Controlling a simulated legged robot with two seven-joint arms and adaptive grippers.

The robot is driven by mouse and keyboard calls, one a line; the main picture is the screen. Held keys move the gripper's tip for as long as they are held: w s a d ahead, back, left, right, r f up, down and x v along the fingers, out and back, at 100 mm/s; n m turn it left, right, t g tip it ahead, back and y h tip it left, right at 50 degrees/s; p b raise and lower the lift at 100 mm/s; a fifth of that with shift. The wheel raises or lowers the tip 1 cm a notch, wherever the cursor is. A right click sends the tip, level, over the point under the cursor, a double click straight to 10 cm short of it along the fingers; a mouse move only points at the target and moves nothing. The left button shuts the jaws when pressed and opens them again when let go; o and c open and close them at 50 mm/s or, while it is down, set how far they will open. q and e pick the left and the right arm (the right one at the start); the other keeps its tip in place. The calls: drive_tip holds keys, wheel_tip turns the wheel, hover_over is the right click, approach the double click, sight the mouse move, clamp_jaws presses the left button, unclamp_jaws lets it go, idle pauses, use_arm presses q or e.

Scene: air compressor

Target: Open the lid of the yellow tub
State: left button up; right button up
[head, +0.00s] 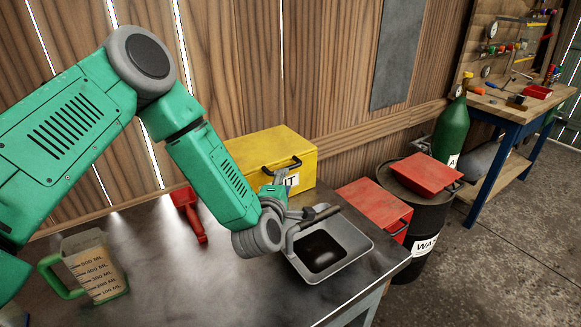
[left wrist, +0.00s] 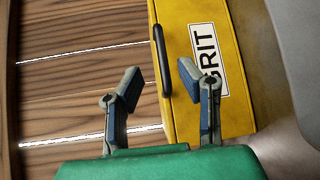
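The yellow tub (head: 258,150) stands at the back of the metal table against the wooden wall. It has a black handle (head: 283,166) and a white label, and its lid looks closed. In the left wrist view the tub (left wrist: 192,110) shows its GRIT label (left wrist: 209,60) and the handle (left wrist: 161,60). My left gripper (left wrist: 158,82) is open, with its fingers apart and the handle showing beyond them, between the tips in the picture. I cannot tell if they touch it. In the head view my left gripper (head: 300,212) is partly hidden by its wrist. My right gripper is not in view.
A measuring jug (head: 95,268) and a red scoop (head: 190,212) are on the table. A red box (head: 372,205), a black barrel (head: 428,215) and a green gas cylinder (head: 452,130) stand to the right.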

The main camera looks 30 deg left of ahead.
sight(289, 167)
use_arm(q)
drive_tip(key=x, duration=0.3)
drive_tip(key=a+x, duration=0.1)
drive_tip(key=x, duration=0.3)
drive_tip(key=shift+s+f, duration=0.2)
drive_tip(key=shift+w+a+f, duration=0.1)
drive_tip(key=shift+w+a, duration=0.3)
drive_tip(key=shift+w, duration=0.15)
drive_tip(key=shift+w+d, duration=0.15)
drive_tip(key=shift+d, duration=0.55)
clamp_jaws()
drive_tip(key=shift+a, duration=0.15)
